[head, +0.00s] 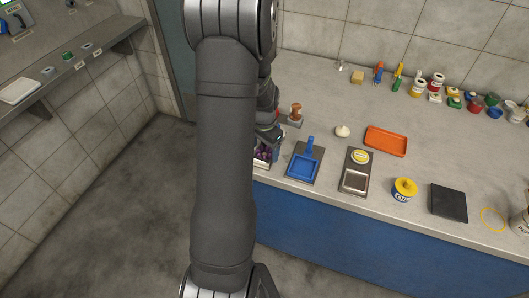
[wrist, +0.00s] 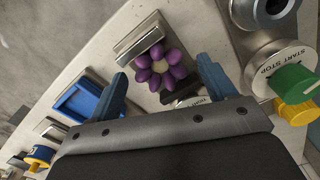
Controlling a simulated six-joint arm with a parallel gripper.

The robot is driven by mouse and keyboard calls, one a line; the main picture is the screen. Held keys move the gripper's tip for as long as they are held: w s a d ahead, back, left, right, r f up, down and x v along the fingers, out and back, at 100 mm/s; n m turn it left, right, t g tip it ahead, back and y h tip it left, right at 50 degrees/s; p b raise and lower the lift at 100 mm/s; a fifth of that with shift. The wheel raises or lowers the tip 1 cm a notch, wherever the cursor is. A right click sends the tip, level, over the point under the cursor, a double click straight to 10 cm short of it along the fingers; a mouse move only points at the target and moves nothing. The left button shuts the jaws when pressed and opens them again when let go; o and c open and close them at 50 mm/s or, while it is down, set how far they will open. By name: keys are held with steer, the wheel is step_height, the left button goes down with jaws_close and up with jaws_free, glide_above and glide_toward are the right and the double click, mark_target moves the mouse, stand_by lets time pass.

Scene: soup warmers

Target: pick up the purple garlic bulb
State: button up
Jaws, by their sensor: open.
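The purple garlic bulb (wrist: 176,56), a ring of purple cloves around a pale centre, shows in the upper middle of the wrist view. In the head view purple (head: 262,153) shows at the counter's front edge, partly hidden by my arm. My gripper (wrist: 162,71) is open, with one blue finger on each side of the bulb in the picture. Nothing is seen held. I cannot tell how far above the bulb the fingertips are.
A metal block (wrist: 139,36) lies beside the bulb. A blue tray (wrist: 78,103) is left of it. A metal machine with a green knob (wrist: 293,79) stands close on the right. A pale bulb (head: 342,131) and an orange tray (head: 386,141) lie farther along the counter.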

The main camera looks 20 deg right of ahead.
steer(key=shift+f, duration=0.55)
steer(key=c, duration=1.2)
steer(key=shift+r, duration=0.1)
